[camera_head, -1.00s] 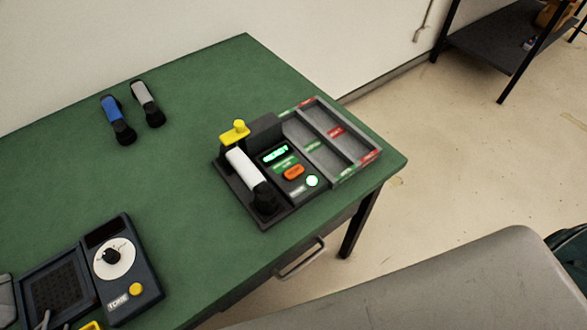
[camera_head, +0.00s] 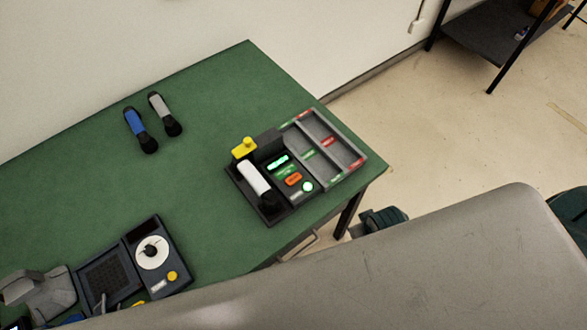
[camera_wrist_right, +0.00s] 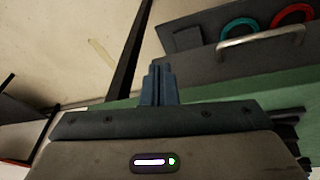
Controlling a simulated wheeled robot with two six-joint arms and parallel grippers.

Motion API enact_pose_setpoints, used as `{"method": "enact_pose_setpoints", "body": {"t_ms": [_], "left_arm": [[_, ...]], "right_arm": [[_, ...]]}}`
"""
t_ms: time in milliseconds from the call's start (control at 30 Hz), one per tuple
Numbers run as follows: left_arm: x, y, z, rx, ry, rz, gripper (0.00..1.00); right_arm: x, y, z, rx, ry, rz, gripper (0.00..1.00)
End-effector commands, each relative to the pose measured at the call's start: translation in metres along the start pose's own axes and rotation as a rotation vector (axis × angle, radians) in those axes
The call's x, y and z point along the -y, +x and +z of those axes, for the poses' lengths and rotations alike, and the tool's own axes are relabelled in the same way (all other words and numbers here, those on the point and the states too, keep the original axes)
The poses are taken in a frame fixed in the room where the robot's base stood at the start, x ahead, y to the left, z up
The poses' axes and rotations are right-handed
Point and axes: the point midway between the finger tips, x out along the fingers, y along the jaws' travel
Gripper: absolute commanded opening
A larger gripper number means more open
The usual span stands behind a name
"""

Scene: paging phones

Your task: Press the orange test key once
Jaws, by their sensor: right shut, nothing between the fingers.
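The orange test key (camera_head: 293,179) sits on the dark paging unit (camera_head: 271,220), below a lit green display (camera_head: 278,161) and beside a round white-green button (camera_head: 307,187). A white-handled handset (camera_head: 254,178) lies in the unit's left side, by a yellow piece (camera_head: 244,148). My right gripper (camera_wrist_right: 158,72) is shut and empty in the wrist view, near the green table's edge; the key is not visible there. In the head view a dark teal part, apparently this gripper, shows just off the table's right edge, apart from the key. My left gripper is out of view.
A divided grey tray (camera_head: 347,147) adjoins the unit. Blue (camera_head: 135,122) and grey (camera_head: 159,106) handsets lie behind. A dial panel (camera_head: 175,282) is at front left. A drawer handle (camera_wrist_right: 262,36) and teal and red rings (camera_wrist_right: 291,13) show in the wrist view.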

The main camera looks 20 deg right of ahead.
Motion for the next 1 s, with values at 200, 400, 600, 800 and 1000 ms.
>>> {"method": "enact_pose_setpoints", "body": {"t_ms": [200,400,600,800,1000], "left_arm": [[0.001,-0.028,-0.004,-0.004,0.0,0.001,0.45],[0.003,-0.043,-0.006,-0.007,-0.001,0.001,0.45],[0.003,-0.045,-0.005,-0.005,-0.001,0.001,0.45],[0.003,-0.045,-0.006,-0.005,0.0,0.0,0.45],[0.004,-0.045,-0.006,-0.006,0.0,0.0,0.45]], "right_arm": [[0.006,-0.078,-0.03,-0.037,-0.006,-0.044,0.0],[0.03,-0.106,-0.078,-0.093,-0.024,-0.191,0.0],[0.061,-0.094,-0.136,-0.157,-0.034,-0.384,0.0],[0.088,-0.082,-0.201,-0.228,-0.021,-0.576,0.0],[0.101,-0.08,-0.235,-0.269,-0.003,-0.682,0.0]]}}
